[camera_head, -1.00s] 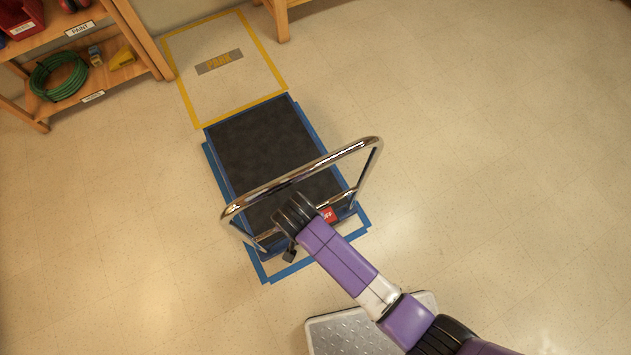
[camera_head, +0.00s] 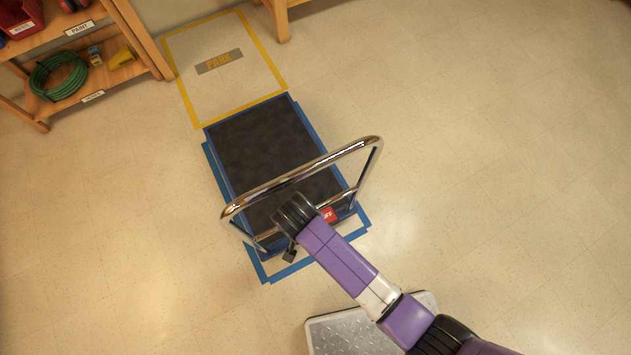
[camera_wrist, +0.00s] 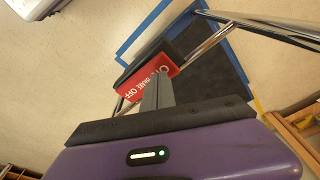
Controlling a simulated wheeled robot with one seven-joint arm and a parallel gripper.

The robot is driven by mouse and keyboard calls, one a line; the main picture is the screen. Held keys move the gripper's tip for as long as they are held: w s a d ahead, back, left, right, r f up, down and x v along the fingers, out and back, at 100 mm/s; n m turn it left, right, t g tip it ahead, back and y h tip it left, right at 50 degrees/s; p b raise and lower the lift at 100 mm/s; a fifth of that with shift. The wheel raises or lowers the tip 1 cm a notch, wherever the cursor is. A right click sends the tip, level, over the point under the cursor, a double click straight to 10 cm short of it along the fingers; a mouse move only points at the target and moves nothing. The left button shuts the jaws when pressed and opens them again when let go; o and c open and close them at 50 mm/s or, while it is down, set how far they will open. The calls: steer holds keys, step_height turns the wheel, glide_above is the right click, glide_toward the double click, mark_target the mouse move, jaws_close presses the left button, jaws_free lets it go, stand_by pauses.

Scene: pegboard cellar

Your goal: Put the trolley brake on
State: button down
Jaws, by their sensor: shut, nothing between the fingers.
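The trolley (camera_head: 265,150) has a dark deck with blue edges and stands inside blue floor tape. Its chrome handle (camera_head: 330,157) rises at the near end. A red brake pedal (camera_head: 329,215) sits low at that end, partly hidden by my arm. In the wrist view the red pedal (camera_wrist: 145,92) carries white lettering that seems to read "BRAKE OFF". My gripper (camera_wrist: 159,82) is shut and empty, its fingertips right at the pedal's face. I cannot tell whether they touch it. In the head view my fingertips are hidden behind my wrist.
A yellow-taped floor area marked PARK (camera_head: 219,62) lies beyond the trolley's far end. A wooden shelf (camera_head: 150,50) with a green hose (camera_head: 58,76) stands at upper left. The floor at right is clear.

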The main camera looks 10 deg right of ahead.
steer(key=shift+f+b, duration=0.6)
steer(key=shift+f, duration=0.35)
stand_by(0.4)
step_height(320, 180, up, 7)
steer(key=p, duration=0.7)
steer(key=shift+r, duration=0.1)
stand_by(0.6)
